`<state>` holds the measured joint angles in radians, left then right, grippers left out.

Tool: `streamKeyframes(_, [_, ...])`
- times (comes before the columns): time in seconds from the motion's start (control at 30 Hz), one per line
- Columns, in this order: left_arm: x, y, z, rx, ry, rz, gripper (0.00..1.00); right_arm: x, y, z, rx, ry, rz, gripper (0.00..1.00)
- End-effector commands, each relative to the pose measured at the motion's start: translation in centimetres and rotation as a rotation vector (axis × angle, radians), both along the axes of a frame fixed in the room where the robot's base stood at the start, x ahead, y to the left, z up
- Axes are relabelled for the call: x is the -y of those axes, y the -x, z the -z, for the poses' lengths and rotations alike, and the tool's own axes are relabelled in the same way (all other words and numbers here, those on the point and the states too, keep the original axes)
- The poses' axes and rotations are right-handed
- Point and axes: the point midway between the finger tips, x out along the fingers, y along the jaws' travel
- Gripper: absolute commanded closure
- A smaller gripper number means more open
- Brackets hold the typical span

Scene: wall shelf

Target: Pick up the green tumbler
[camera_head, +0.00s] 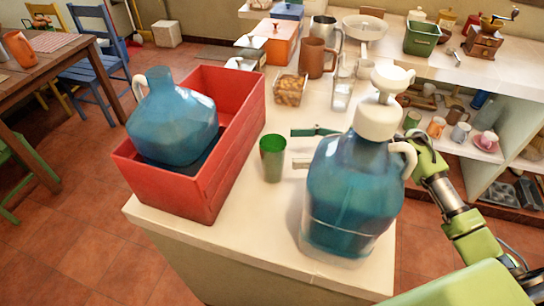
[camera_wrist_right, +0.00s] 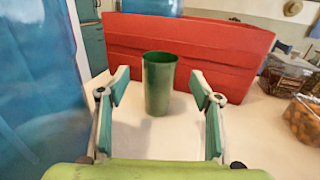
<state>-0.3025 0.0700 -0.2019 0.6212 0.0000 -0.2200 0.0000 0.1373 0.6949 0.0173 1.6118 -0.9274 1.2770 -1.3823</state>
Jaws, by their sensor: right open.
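The green tumbler (camera_head: 272,158) stands upright on the pale counter, between the red crate and the large blue jug with the white pump. In the right wrist view the tumbler (camera_wrist_right: 158,84) is centred just beyond the fingertips. My right gripper (camera_head: 297,147) is open and empty, its fingers pointing left at the tumbler with a small gap. In the wrist view the two fingers of this gripper (camera_wrist_right: 160,90) spread to either side of the tumbler. The jug hides much of the right gripper and wrist in the head view. My left gripper is out of view.
The blue pump jug (camera_head: 345,200) stands close to my right gripper, in front of it. The red crate (camera_head: 168,195) holds another blue jug (camera_head: 172,125). A jar of orange items (camera_head: 290,89) and a brown mug (camera_head: 314,58) stand behind. Counter in front of the tumbler is clear.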

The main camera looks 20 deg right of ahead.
Motion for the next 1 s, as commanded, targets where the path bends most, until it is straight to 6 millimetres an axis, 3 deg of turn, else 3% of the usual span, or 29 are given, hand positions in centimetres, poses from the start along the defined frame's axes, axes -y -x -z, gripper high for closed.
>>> streamKeyframes(0.23, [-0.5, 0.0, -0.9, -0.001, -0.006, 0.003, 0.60, -1.9, -0.5, -0.2, 0.001, -0.002, -0.001, 0.41])
streamKeyframes(0.5, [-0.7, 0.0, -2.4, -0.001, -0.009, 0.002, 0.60, -5.7, -1.6, -0.2, 0.000, -0.001, -0.001, 0.41])
streamKeyframes(0.8, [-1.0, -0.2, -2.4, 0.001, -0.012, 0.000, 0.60, -6.3, -1.9, 0.1, 0.001, 0.001, 0.000, 0.41])
streamKeyframes(0.83, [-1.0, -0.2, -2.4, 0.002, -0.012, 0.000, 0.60, -6.3, -1.9, 0.1, 0.001, 0.001, 0.000, 0.44])
streamKeyframes(1.0, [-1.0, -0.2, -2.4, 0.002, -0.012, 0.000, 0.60, -6.3, -1.8, 0.1, 0.001, 0.001, 0.000, 0.88])
